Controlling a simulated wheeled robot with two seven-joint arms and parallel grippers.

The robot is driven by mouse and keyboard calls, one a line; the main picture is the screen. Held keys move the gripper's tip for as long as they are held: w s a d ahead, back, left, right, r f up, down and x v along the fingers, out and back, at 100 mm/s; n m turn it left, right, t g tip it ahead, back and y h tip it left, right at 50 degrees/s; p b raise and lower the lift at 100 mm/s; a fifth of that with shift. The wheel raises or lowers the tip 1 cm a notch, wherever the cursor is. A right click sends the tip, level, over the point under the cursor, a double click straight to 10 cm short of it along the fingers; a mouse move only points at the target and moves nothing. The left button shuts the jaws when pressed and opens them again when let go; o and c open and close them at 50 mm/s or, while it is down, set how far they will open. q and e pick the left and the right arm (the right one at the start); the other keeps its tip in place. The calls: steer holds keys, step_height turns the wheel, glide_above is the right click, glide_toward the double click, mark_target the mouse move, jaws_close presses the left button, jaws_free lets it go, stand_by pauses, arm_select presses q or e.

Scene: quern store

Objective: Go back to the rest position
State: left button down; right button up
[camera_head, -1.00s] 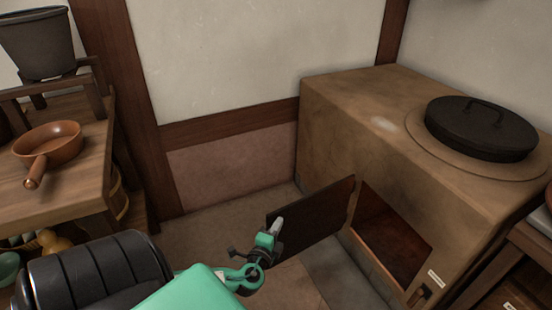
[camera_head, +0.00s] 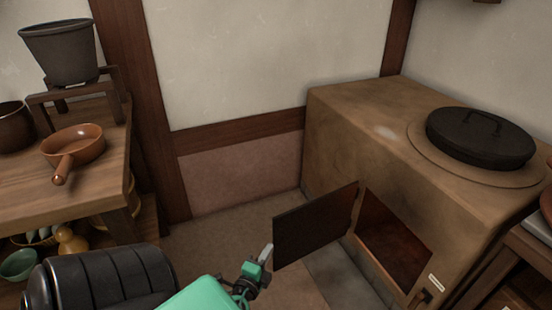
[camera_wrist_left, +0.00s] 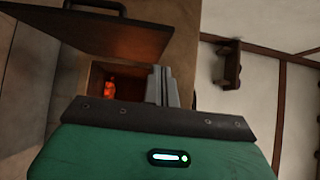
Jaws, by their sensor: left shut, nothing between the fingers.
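My left gripper (camera_head: 262,263) is in the lower middle of the head view, in front of the stove's open door (camera_head: 315,222). Its fingers are together with nothing between them. They also show shut in the left wrist view (camera_wrist_left: 162,86). The clay stove (camera_head: 345,135) stands on the right, its dark firebox opening (camera_head: 393,243) uncovered. In the left wrist view, an orange glow (camera_wrist_left: 110,88) shows inside the firebox, and the door (camera_wrist_left: 95,32) is swung out above it. My right gripper is in neither view.
A black lid (camera_head: 480,140) sits on the stove top. A wooden table (camera_head: 70,185) at left holds a brown pan (camera_head: 74,145) and a stand with a dark bucket (camera_head: 60,52). A lower shelf has a green bowl (camera_head: 18,264). Bare floor (camera_head: 225,235) lies between table and stove.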

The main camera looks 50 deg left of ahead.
arm_select(q)
steer(key=shift+s, duration=0.55)
